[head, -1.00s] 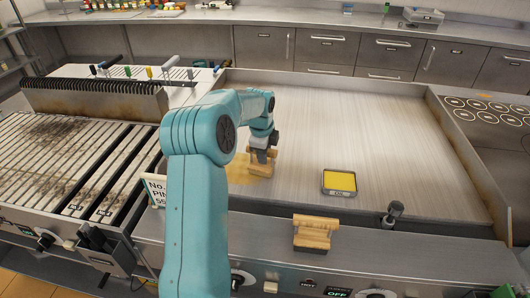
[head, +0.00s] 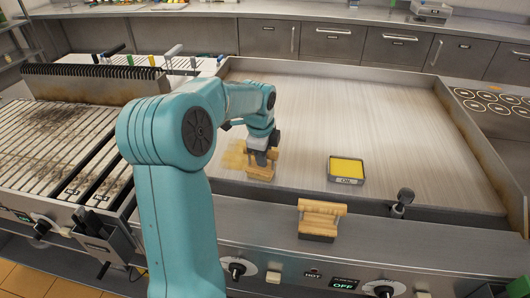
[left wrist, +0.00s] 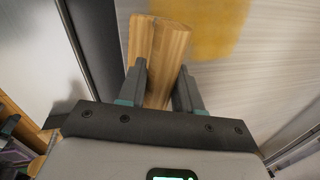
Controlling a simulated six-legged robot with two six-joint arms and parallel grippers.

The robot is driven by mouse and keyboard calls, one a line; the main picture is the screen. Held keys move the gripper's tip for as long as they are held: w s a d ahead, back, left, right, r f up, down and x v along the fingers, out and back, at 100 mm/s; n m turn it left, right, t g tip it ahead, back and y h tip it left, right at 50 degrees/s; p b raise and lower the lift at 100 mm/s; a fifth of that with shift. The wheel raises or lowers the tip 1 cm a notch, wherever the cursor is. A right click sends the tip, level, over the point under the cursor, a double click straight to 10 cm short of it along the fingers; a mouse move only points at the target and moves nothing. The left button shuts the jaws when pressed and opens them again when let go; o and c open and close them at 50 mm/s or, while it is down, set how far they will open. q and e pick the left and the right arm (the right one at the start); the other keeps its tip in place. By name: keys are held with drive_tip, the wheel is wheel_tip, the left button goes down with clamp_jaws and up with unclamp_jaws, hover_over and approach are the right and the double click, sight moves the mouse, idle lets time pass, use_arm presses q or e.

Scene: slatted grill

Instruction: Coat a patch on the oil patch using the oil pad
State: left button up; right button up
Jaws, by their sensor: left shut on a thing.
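The oil pad (head: 259,174) has a wooden handle and sits low at the griddle surface. My left gripper (head: 263,157) is shut on its handle, which also shows in the left wrist view (left wrist: 157,50) between the fingers. The yellow oil patch (head: 235,156) is a film on the plate, left of and behind the pad in the head view. It also shows beside the handle in the left wrist view (left wrist: 208,25). The pad's underside is hidden, so I cannot tell whether it touches the plate. My right gripper is out of view.
A tray of yellow oil (head: 346,171) stands on the plate right of the pad. A second wooden-handled tool (head: 320,218) sits on the front ledge, near a dark knob (head: 403,199). The slatted grill (head: 50,150) is at left. The griddle's back and right are clear.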

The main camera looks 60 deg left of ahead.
use_arm(q)
drive_tip(key=shift+d+f, duration=0.1)
drive_tip(key=p+v, duration=0.1)
drive_tip(key=v, duration=0.1)
drive_tip(key=p+v, duration=0.2)
drive_tip(key=w+a+p+v, duration=0.1)
drive_tip(key=p+v, duration=0.1)
idle(0.4)
drive_tip(key=shift+r, duration=0.25)
drive_tip(key=p+v, duration=0.2)
drive_tip(key=v, duration=0.1)
drive_tip(key=shift+w+a+p, duration=0.25)
drive_tip(key=shift+p, duration=0.1)
drive_tip(key=shift+f, duration=0.1)
